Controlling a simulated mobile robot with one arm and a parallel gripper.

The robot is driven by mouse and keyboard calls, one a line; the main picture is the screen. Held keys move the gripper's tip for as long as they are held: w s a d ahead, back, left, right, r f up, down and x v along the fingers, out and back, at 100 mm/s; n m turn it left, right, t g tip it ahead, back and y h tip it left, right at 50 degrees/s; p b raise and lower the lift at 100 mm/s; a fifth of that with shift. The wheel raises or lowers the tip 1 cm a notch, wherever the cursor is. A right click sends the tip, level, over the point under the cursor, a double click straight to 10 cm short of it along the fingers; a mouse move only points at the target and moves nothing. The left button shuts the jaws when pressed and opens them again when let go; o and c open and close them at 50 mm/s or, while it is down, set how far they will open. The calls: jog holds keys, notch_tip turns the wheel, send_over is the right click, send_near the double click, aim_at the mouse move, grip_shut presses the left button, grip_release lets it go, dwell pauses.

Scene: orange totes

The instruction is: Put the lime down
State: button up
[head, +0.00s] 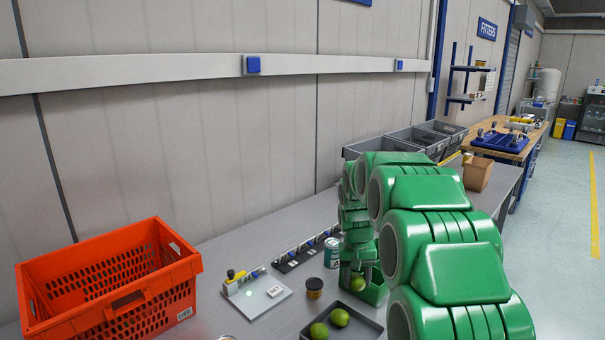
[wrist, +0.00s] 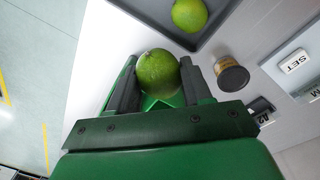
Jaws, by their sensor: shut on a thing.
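My gripper (head: 357,274) points down over a small green bin (head: 376,293) on the grey bench. It is shut on a lime (head: 357,284), which shows between the two dark fingers in the wrist view (wrist: 158,72). Green bin surface shows just behind this lime; I cannot tell whether the lime touches it. Two other limes lie in a dark grey tray, one at the back (head: 340,317) and one nearer (head: 319,331). One of these also shows in the wrist view (wrist: 189,14). My arm hides part of the bin.
The dark tray (head: 372,327) stands next to the green bin. A small dark-lidded jar (head: 314,288) and a can (head: 332,253) stand close by. A white fixture plate (head: 262,298) and an orange tote (head: 110,280) are to the left. Grey crates (head: 415,138) stand farther back.

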jog(key=shift+w+f, duration=0.2)
jog(key=shift+w, duration=0.3)
jog(key=shift+w+f, duration=0.15)
jog(key=shift+w, duration=0.3)
notch_tip(320, 180, up, 3)
jog(key=m, duration=0.1)
send_over(363, 338)
jog(key=a, duration=0.1)
jog(key=s+m, duration=0.2)
jog(key=s, duration=1.2)
jog(key=shift+d+r, duration=0.25)
jog(key=shift+r, duration=0.15)
jog(key=shift+w, duration=0.1)
jog(key=w+f, duration=0.2)
jog(key=w, duration=0.2)
jog(key=w+f, duration=0.3)
jog(key=w, duration=0.1)
jog(key=w+f, duration=0.3)
jog(key=w, duration=0.1)
jog(key=shift+d, duration=0.1)
jog(key=shift+w+f, duration=1)
jog(key=shift+f, duration=1.3)
jog(key=shift+f, duration=0.25)
